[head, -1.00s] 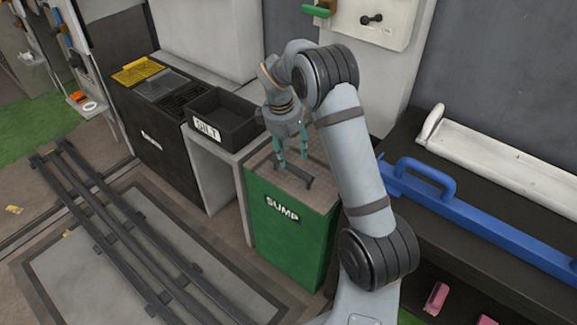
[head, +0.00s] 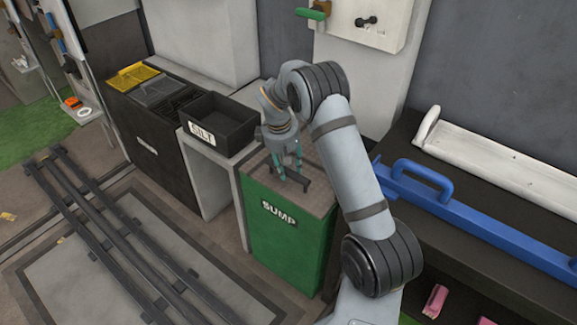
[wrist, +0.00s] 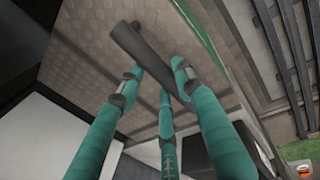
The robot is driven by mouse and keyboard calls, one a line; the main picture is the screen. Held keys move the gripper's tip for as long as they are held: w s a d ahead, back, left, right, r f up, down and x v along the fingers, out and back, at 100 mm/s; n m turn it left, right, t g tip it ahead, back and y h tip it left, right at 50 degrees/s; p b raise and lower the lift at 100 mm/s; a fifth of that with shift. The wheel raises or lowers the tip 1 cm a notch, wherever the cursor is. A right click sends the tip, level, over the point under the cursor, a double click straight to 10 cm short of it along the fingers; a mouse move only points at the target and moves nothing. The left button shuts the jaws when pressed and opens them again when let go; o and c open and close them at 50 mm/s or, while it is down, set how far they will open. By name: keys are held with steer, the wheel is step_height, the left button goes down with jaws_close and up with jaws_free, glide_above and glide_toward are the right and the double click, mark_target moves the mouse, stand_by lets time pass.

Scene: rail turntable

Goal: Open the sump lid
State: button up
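The green sump box (head: 288,245) carries a "SUMP" label and has a flat brown textured lid (head: 318,203), which lies closed. A dark bar handle (head: 304,184) stands on the lid. In the wrist view the handle (wrist: 146,50) runs diagonally over the textured lid (wrist: 85,55). My gripper (head: 290,170) points down at the handle with its teal fingers apart. In the wrist view the fingertips of my gripper (wrist: 157,88) are spread on both sides of the handle's near end. I cannot tell whether they touch it.
A black "SILT" tray (head: 222,122) sits on a white stand left of the sump. Further left is a dark cabinet (head: 150,140) with yellow and grey grates. A blue beam with a handle (head: 470,217) lies on the dark bench at right. Dark rails (head: 110,235) cross the floor at left.

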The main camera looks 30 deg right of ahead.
jaws_close()
stand_by(0.4)
